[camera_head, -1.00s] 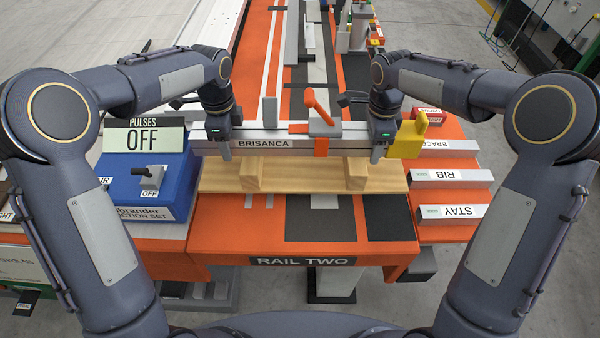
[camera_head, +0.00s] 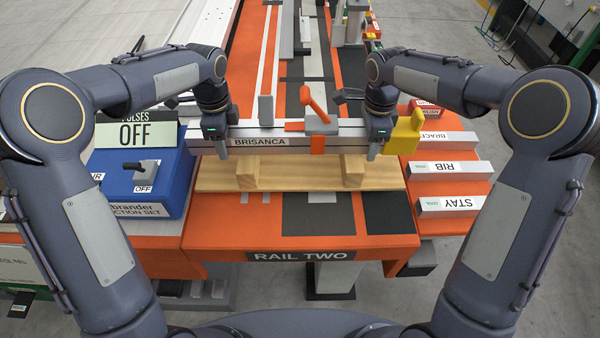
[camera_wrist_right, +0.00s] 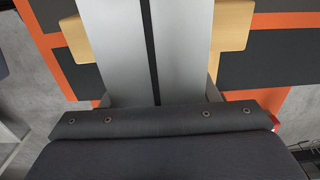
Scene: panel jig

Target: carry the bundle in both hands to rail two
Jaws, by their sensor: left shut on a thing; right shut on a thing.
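The bundle is a long silver bar assembly (camera_head: 340,133) with a BRISANCA label, lying crosswise above two wooden blocks on a wooden board (camera_head: 300,177). In the right wrist view it shows as two parallel silver bars (camera_wrist_right: 183,50) with a dark gap between. A clamp with an orange handle (camera_head: 314,105) sits at its middle. My left gripper (camera_head: 219,148) is shut on its left part and my right gripper (camera_head: 376,148) on its right part. I cannot tell whether the bundle touches the blocks. The RAIL TWO label (camera_head: 300,256) is on the orange table's front edge.
A blue box (camera_head: 140,190) with a lever at OFF stands at the left. BRACE, RIB (camera_head: 455,170) and STAY (camera_head: 460,204) bars lie at the right. A yellow piece (camera_head: 405,135) is beside my right gripper. Dark patches (camera_head: 318,222) mark the clear front surface.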

